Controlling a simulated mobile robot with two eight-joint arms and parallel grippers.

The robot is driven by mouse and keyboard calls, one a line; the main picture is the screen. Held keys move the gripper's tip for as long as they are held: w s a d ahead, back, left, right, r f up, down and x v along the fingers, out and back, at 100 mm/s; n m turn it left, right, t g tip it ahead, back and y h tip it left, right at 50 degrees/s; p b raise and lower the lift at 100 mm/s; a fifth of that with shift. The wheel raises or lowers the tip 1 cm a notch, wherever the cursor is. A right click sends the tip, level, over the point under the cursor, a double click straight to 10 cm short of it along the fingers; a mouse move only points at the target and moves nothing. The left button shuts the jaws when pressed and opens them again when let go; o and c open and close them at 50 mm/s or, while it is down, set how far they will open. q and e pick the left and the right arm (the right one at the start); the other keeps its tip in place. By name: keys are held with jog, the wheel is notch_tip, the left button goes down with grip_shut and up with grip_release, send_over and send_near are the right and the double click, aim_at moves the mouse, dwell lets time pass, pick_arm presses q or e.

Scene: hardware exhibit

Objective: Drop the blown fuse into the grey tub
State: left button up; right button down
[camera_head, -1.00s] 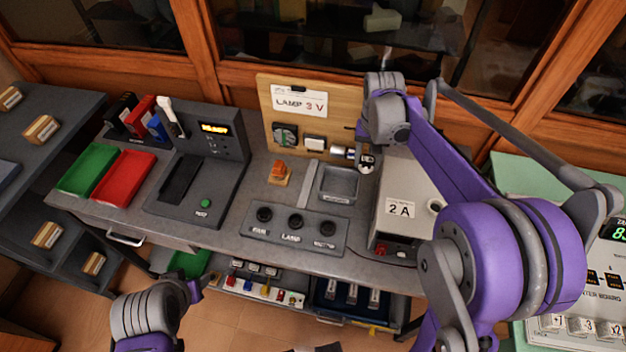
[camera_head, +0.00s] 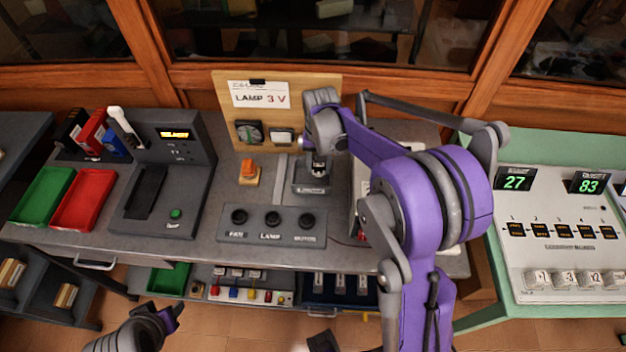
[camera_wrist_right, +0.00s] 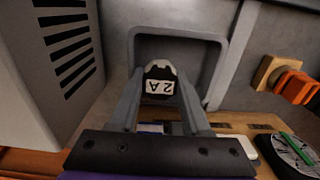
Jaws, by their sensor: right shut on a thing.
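My right gripper (camera_head: 319,172) is over the small grey tub (camera_head: 299,186) on the bench, its fingers pointing down. In the right wrist view, the gripper (camera_wrist_right: 160,95) is shut on the fuse (camera_wrist_right: 160,70), a dark body with a white label reading 2 A. The fuse shows in front of the tub's opening; the tub's rim (camera_wrist_right: 219,70) surrounds it on the far side. I cannot tell how high the fuse is above the tub floor.
A grey power box (camera_head: 358,190) stands right of the tub, partly behind my right arm. A panel with three knobs (camera_head: 270,224) is in front. An orange switch (camera_head: 249,172) is to the left, and an upright wooden board (camera_head: 232,98) is behind.

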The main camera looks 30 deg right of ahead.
jog(key=shift+f, duration=0.1)
jog(key=shift+c, duration=1.4)
grip_release()
notch_tip(320, 180, up, 11)
jog(key=shift+p, duration=0.3)
jog(key=s+a+f+n+t, duration=0.2)
jog(key=s+a, duration=0.3)
jog(key=s, duration=0.5)
jog(key=s+a+f+n+t, duration=0.3)
jog(key=s+a+n, duration=0.1)
jog(key=s, duration=0.7)
jog(key=shift+a, duration=0.7)
